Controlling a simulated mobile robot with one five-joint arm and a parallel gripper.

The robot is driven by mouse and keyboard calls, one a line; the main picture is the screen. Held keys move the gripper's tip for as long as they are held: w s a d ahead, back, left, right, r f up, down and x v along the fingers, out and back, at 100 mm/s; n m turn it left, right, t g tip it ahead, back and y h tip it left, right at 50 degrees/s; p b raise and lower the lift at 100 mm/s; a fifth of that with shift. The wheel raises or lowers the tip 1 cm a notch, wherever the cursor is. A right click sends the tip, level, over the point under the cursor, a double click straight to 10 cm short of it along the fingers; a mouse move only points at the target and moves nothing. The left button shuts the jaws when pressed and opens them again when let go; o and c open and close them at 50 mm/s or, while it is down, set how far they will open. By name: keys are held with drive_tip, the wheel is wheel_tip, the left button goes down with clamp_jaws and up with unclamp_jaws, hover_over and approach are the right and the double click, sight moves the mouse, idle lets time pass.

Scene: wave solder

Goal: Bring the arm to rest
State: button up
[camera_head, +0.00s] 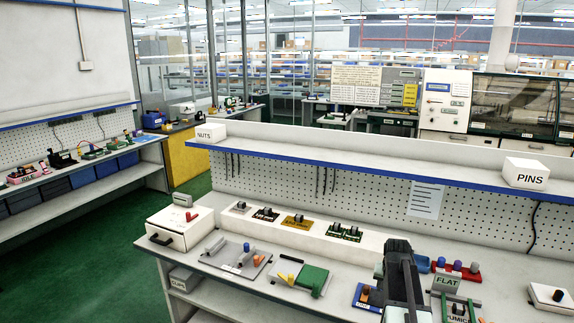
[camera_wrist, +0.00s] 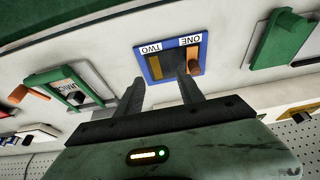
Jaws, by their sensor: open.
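My gripper (camera_wrist: 160,80) shows in the wrist view with two dark fingers apart and nothing between them. Beyond the fingertips is a blue-framed plate (camera_wrist: 151,69) marked ONE and TWO, with an orange block on the ONE side. I cannot tell the height of the fingers above it. In the head view my dark arm (camera_head: 402,275) stands over the bench at the lower right. The same blue-framed plate (camera_head: 367,297) lies just left of the arm. The fingers cannot be made out in the head view.
The bench holds a green fixture (camera_head: 312,279), a grey fixture (camera_head: 240,262) and a white drawer box (camera_head: 172,235). A blue-edged shelf (camera_head: 380,167) with NUTS and PINS boxes runs behind. Green floor (camera_head: 110,255) is clear at left.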

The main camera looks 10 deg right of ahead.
drive_tip(key=w+a+n+y, duration=0.1)
drive_tip(key=w+a+n, duration=0.15)
drive_tip(key=a, duration=1.35)
drive_tip(key=s+a+f+n+g+y, duration=0.15)
drive_tip(key=s+a, duration=0.25)
drive_tip(key=a, duration=0.5)
drive_tip(key=s+a+n, duration=0.2)
drive_tip(key=s+a, duration=0.1)
drive_tip(key=a, duration=0.7)
drive_tip(key=s+a+n+g, duration=0.1)
drive_tip(key=s+g, duration=0.1)
drive_tip(key=s, duration=0.4)
drive_tip(key=shift+s, duration=0.2)
drive_tip(key=shift+c, duration=1)
